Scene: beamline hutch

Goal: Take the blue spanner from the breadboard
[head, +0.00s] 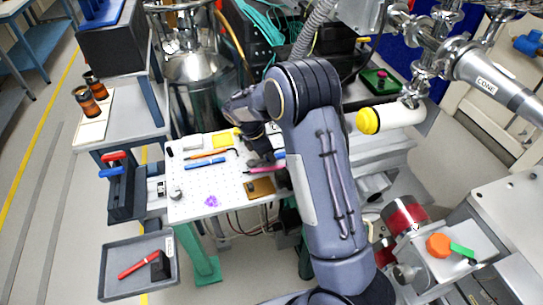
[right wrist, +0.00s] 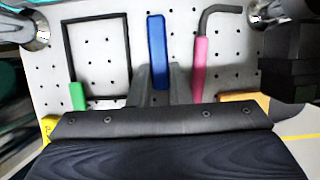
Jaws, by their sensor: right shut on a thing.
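The white perforated breadboard (head: 190,203) stands left of my right arm in the head view and fills the back of the right wrist view (right wrist: 190,55). My right gripper (head: 265,159) is low over its right side. In the right wrist view its fingers (right wrist: 160,88) are shut on the blue spanner (right wrist: 157,45), whose blue bar points away between them. A bit of blue (head: 280,155) shows beside the gripper in the head view; the rest is hidden. I cannot tell whether it touches the board. My left gripper is not in view.
A pink-handled hex key (right wrist: 199,62) lies close right of the spanner. A green-handled tool (right wrist: 78,96) with a black frame lies left. Another blue tool (head: 203,163) and an orange one (head: 205,153) lie on the board. A grey tray (head: 117,290) stands at lower left.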

